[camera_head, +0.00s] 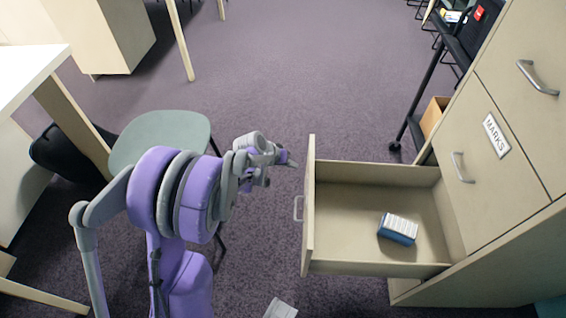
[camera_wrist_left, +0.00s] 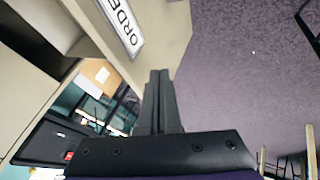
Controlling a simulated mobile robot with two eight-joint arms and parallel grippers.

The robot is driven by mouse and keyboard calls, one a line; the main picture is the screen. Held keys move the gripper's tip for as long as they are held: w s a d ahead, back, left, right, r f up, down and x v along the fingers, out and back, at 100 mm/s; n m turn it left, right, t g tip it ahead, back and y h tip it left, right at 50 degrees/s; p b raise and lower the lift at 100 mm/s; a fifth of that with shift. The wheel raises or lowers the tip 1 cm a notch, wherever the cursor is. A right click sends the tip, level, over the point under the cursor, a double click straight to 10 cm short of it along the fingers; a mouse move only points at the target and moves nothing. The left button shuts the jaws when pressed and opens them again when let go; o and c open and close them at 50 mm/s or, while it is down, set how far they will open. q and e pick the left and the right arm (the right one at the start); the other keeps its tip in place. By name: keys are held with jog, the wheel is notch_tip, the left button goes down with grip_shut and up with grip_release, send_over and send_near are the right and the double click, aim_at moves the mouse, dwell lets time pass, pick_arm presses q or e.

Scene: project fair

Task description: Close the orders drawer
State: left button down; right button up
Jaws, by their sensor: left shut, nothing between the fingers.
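The orders drawer (camera_head: 309,222) is pulled far out of the beige cabinet at the right in the head view. Its handle (camera_head: 298,208) faces left. A blue and white box (camera_head: 398,229) lies inside. My left gripper (camera_head: 292,161) is shut and empty, close to the far end of the drawer front, on its outer side. I cannot tell whether it touches. In the left wrist view the shut fingers (camera_wrist_left: 160,75) point at the drawer front (camera_wrist_left: 170,35), whose label (camera_wrist_left: 122,25) partly shows as "ORDE".
The cabinet has a shut drawer labelled MARKS (camera_head: 496,135) above. A green-grey chair (camera_head: 165,128) stands behind my left arm, and a white-topped table (camera_head: 25,75) is at the left. A dark cart (camera_head: 440,70) stands beyond the cabinet. Open carpet lies beyond the drawer.

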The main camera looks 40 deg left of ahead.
pick_arm(q)
jog(key=shift+w+d+r, duration=0.1)
jog(key=shift+w+d, duration=0.3)
jog(key=shift+d, duration=0.35)
jog(key=shift+w+d+r, duration=0.1)
jog(key=shift+w+d, duration=0.3)
jog(key=shift+d, duration=0.35)
jog(key=w+d, duration=0.7)
jog(key=d, duration=0.4)
jog(key=w+d, duration=0.7)
jog(key=d, duration=0.5)
jog(key=w+d, duration=0.7)
jog(key=d, duration=0.4)
jog(key=shift+w+d+b, duration=0.15)
jog(key=shift+d+b, duration=0.15)
jog(key=shift+d, duration=0.05)
jog(key=shift+a, duration=0.1)
